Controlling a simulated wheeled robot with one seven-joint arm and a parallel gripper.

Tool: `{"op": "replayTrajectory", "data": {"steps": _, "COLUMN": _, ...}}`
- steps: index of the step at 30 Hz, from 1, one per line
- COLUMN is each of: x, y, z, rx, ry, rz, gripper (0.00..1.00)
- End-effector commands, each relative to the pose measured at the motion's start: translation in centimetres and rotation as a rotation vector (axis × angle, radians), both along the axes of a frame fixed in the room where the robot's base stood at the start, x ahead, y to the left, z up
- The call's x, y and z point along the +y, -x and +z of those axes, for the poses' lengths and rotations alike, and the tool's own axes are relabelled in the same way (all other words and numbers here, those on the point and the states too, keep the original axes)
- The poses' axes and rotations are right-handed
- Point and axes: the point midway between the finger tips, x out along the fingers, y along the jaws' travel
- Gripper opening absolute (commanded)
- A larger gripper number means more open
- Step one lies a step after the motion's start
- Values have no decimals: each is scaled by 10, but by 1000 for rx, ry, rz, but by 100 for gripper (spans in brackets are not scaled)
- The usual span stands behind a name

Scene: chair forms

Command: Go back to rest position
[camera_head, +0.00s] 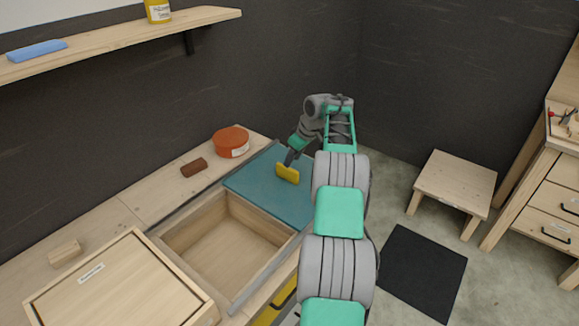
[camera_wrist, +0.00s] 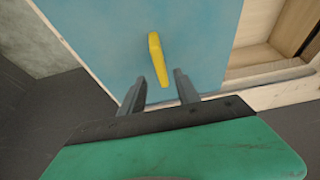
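My gripper (camera_head: 289,162) is over the teal board (camera_head: 244,183), just above a small yellow block (camera_head: 288,174). In the wrist view my gripper (camera_wrist: 160,78) has its two grey fingers apart. The yellow block (camera_wrist: 156,54) lies ahead of and between the fingertips, and neither finger appears to grip it. The teal board (camera_wrist: 95,40) fills the middle of that view. My arm reaches up from the bottom of the head view and covers part of the board's right side.
An open wooden box (camera_head: 192,235) is left of the board. A lidded wooden box (camera_head: 120,285), a brown block (camera_head: 194,167) and a round orange container (camera_head: 231,141) sit on the bench. A shelf (camera_head: 120,40) is above. A stool (camera_head: 456,182) and black mat (camera_head: 422,272) are right.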

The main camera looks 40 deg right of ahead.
Motion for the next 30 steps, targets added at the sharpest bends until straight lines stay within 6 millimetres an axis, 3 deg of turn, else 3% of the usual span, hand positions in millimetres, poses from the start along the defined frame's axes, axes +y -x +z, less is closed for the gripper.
{"op": "replayTrajectory", "data": {"steps": 13, "x": 0, "y": 3, "z": 8, "rx": 1, "ry": -1, "rz": 0, "gripper": 38}}
{"op": "replayTrajectory", "data": {"steps": 17, "x": 17, "y": -2, "z": 22, "rx": 1, "ry": -2, "rz": -2, "gripper": 38}}
{"op": "replayTrajectory", "data": {"steps": 20, "x": 60, "y": -9, "z": 53, "rx": 6, "ry": -7, "rz": -16, "gripper": 38}}
{"op": "replayTrajectory", "data": {"steps": 23, "x": 122, "y": -6, "z": 87, "rx": 19, "ry": -14, "rz": -42, "gripper": 38}}
{"op": "replayTrajectory", "data": {"steps": 26, "x": 183, "y": 12, "z": 114, "rx": 30, "ry": -19, "rz": -71, "gripper": 38}}
{"op": "replayTrajectory", "data": {"steps": 30, "x": 262, "y": 57, "z": 136, "rx": 47, "ry": -21, "rz": -111, "gripper": 38}}
